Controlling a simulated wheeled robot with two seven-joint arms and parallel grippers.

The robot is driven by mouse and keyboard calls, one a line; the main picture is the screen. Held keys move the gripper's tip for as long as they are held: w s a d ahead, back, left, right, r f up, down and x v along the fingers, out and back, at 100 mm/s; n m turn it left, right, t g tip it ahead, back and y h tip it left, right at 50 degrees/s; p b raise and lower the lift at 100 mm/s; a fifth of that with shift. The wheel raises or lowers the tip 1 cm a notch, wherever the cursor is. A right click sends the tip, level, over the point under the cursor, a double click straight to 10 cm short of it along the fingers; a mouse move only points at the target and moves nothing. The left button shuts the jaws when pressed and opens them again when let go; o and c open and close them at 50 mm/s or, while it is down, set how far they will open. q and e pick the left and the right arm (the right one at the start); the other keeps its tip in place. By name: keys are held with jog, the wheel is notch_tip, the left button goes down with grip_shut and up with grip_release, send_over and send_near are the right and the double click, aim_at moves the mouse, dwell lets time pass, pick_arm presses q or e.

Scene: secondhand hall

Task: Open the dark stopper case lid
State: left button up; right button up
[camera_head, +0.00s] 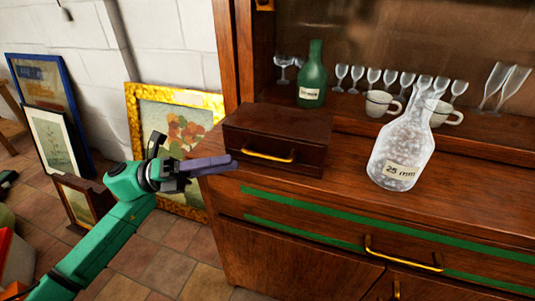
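The dark stopper case (290,121) is a brown wooden box on the cabinet top, left of centre. Its lid lies flat and closed. A brass handle (268,156) is on its front face. My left gripper (236,165) comes in from the left, with its purple fingers pointing right at the case's lower left front corner. The fingers lie close together with no clear gap and nothing visible between them. The gripper is left of the handle; whether it touches the case is unclear. My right gripper is not in view.
A glass decanter labelled "25 mm" (400,150) stands right of the case on the cabinet top (340,185). A green bottle (312,75), white cups (378,104) and several glasses stand behind. Framed pictures (180,112) lean against the wall at left.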

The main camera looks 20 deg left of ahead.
aim_at(266, 154)
pick_arm(q)
jog(key=p+x, duration=0.1)
jog(key=x, duration=0.8)
jog(key=shift+a, duration=0.1)
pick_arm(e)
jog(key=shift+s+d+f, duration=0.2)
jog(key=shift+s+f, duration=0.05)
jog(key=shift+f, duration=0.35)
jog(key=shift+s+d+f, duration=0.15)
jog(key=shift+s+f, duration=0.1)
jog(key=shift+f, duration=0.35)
pick_arm(q)
grip_shut()
